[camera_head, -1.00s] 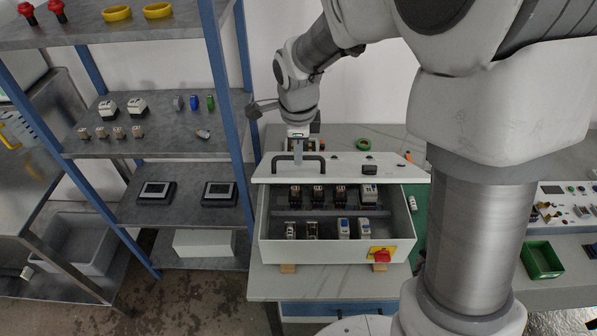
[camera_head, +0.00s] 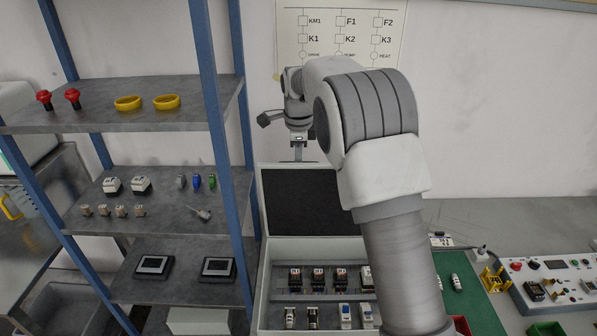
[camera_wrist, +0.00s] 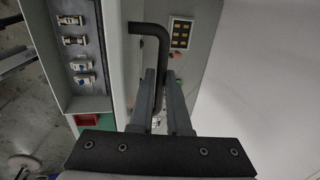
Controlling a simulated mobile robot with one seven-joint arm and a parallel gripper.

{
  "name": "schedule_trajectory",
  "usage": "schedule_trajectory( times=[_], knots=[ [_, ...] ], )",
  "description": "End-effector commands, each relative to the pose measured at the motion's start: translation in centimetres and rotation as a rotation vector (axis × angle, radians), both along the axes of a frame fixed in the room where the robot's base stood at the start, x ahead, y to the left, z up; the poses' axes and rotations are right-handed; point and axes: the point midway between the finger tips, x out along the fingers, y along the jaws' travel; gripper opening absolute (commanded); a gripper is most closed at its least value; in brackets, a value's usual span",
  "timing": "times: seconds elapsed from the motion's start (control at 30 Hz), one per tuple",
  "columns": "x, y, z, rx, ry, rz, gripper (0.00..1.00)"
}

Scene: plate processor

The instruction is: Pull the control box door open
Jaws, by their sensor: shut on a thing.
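The control box (camera_head: 264,292) stands on the bench with its front side facing me. Its door (camera_head: 312,200) is raised about upright at the back, and its dark inner face shows. The black bar handle (camera_wrist: 150,29) is on the door's outer side in the wrist view, and it is hidden in the head view. My gripper (camera_wrist: 161,76) is shut on the handle. In the head view my gripper (camera_head: 299,152) is at the door's top edge, partly behind it. My arm hides the right part of the door and box. Several components (camera_head: 318,277) sit in rows inside.
A blue-framed shelf (camera_head: 208,150) with small parts stands close on the left. A wall chart (camera_head: 340,35) hangs behind my arm. A control panel (camera_head: 560,285) and a green mat (camera_head: 460,290) lie to the right.

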Motion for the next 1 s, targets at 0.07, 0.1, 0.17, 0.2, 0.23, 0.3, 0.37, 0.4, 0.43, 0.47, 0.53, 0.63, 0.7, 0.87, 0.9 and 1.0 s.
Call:
schedule_trajectory(
  times=[0.07,0.1,0.17,0.2,0.23,0.3,0.37,0.4,0.43,0.47,0.53,0.63,0.7,0.87,0.9,1.0],
  knots=[
    [1.0,-0.2,-0.6,-0.004,0.009,-0.002,0.0],
    [1.4,-0.2,-0.6,-0.003,0.009,-0.002,0.0],
    [2.1,-0.3,-0.7,-0.004,0.009,-0.002,0.0],
    [2.5,-0.3,-0.8,-0.005,0.01,-0.001,0.0],
    [2.8,-0.3,-0.8,-0.005,0.009,-0.001,0.0],
    [3.5,-0.3,-0.9,-0.004,0.011,-0.001,0.0],
    [4.1,-0.4,-1.0,-0.005,0.01,-0.001,0.0],
    [4.4,-0.4,-1.1,-0.004,0.011,-0.002,0.0],
    [4.7,-0.4,-1.0,-0.004,0.01,-0.002,0.0],
    [4.9,-0.4,-1.1,-0.004,0.011,-0.002,0.0],
    [5.5,-0.4,-1.2,-0.003,0.01,-0.002,0.0],
    [6.2,-0.4,-1.3,-0.005,0.01,-0.001,0.0],
    [6.6,-0.4,-1.4,-0.005,0.01,-0.001,0.0],
    [7.4,-0.4,-1.6,-0.004,0.01,-0.001,0.0],
    [7.5,-0.4,-1.6,-0.004,0.009,-0.001,0.0],
    [7.8,-0.4,-1.7,-0.002,0.009,-0.002,0.0]
  ],
)
